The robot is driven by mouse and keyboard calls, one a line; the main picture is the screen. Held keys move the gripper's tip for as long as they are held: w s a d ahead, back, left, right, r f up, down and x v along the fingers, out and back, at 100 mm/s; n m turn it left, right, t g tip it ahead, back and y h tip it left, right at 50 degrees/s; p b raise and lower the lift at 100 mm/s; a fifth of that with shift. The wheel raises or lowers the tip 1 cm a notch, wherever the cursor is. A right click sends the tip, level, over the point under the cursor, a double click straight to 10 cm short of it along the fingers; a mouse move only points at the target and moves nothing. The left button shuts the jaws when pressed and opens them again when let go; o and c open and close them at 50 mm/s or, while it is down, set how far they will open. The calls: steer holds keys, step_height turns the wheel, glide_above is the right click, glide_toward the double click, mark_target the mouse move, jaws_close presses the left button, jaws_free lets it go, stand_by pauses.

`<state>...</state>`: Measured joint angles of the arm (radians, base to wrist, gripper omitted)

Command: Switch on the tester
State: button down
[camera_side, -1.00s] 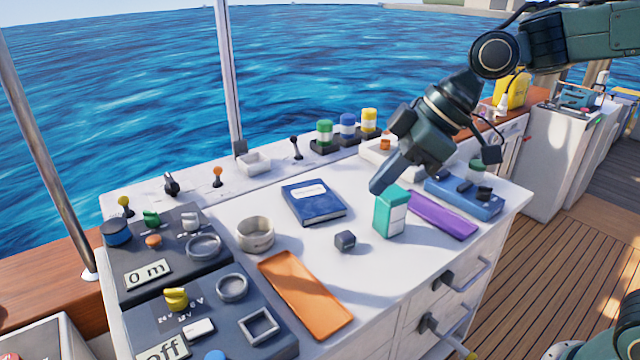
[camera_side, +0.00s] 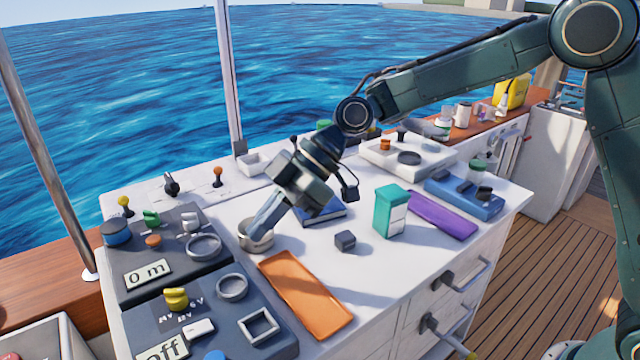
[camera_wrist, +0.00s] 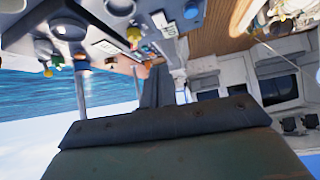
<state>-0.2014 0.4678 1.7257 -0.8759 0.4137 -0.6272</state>
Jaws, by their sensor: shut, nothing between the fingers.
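The tester seems to be the dark grey panel (camera_side: 232,318) at the lower left of the side view, cut off by the bottom edge. It has a display reading "off" (camera_side: 163,350), a yellow knob (camera_side: 177,299) by voltage marks, a white switch (camera_side: 199,328) and a blue button (camera_side: 214,356). A ring and a square frame lie on it. My gripper (camera_side: 254,234) is shut and empty, pointing down-left, with its tips in front of or over a beige round holder (camera_side: 262,246); contact cannot be told. The wrist view is dim and tilted, with panel controls at upper left.
A second dark panel (camera_side: 125,285) reading "0 m" stands behind the tester. A blue book (camera_side: 325,213) is partly hidden behind my gripper.

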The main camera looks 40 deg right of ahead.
steer(key=shift+n+g+y, duration=0.6)
steer(key=shift+n, duration=0.3)
steer(key=shift+w+x, duration=0.25)
steer(key=shift+x, duration=0.95)
steer(key=shift+w+x, duration=0.25)
steer(key=shift+x, duration=0.95)
steer(key=shift+f, duration=0.1)
steer(key=shift+f, duration=0.1)
glide_above(202, 326)
steer(key=f, duration=0.3)
steer(key=d+f, duration=0.1)
steer(key=f, duration=0.1)
steer(key=shift+f, duration=0.25)
steer(key=f, duration=0.3)
steer(key=shift+a, duration=0.4)
steer(key=shift+a+f, duration=0.1)
steer(key=shift+f, duration=0.5)
